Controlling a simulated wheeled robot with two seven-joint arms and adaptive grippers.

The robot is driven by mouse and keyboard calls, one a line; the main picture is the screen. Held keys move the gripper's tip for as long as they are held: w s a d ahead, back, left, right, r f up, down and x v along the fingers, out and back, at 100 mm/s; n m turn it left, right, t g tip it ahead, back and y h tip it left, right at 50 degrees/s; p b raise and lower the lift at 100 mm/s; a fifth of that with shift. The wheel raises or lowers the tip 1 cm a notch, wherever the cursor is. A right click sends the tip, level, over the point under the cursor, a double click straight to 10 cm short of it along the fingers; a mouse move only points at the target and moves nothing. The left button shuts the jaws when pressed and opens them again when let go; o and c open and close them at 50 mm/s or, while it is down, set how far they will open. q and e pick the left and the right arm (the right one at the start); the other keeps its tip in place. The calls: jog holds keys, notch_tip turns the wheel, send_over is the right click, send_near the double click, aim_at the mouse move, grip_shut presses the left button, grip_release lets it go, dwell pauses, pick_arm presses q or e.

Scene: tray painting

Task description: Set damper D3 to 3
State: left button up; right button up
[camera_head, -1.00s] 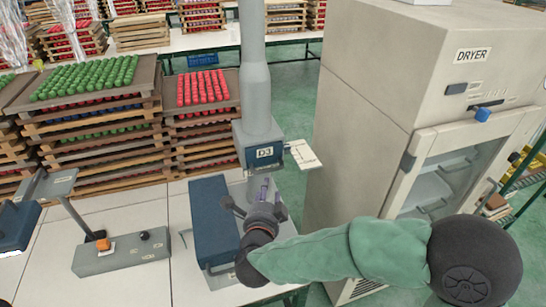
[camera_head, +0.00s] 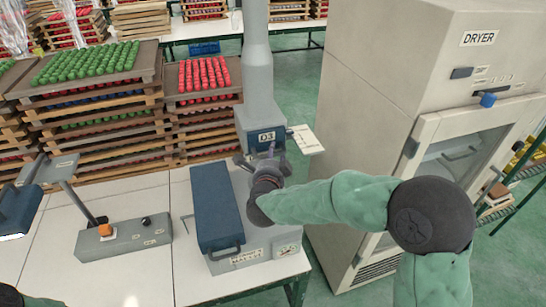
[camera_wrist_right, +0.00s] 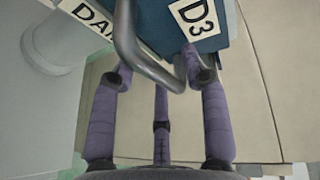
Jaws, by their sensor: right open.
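The damper D3 is a blue box labelled "D3" (camera_head: 266,137) on the grey vertical duct, with a pale plate (camera_head: 306,140) sticking out at its right. Any numbers on the plate are too small to read. My right gripper (camera_head: 264,158) is open just below and in front of the damper. In the right wrist view, the D3 label (camera_wrist_right: 195,18) and a bent grey metal handle (camera_wrist_right: 138,55) are close. The purple fingers (camera_wrist_right: 160,76) stand around the handle's lower part, not closed on it. Whether they touch it I cannot tell. My left gripper is out of view.
A machine with a blue lid (camera_head: 216,205) stands on the white table (camera_head: 125,200) below the duct. The dryer (camera_head: 375,100) stands at the right. Stacked trays (camera_head: 95,115) of red and green pieces are at the left. A grey control box (camera_head: 125,238) sits in front.

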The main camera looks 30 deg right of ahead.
jog(key=shift+c, duration=0.3)
grip_shut()
jog(key=shift+s, duration=0.15)
jog(key=shift+s+a, duration=0.25)
jog(key=shift+s, duration=0.7)
jog(key=shift+s+a, duration=0.2)
jog(key=shift+s, duration=0.7)
jog(key=shift+s+a, duration=0.25)
jog(key=shift+s, duration=0.7)
jog(key=shift+o, duration=0.3)
grip_release()
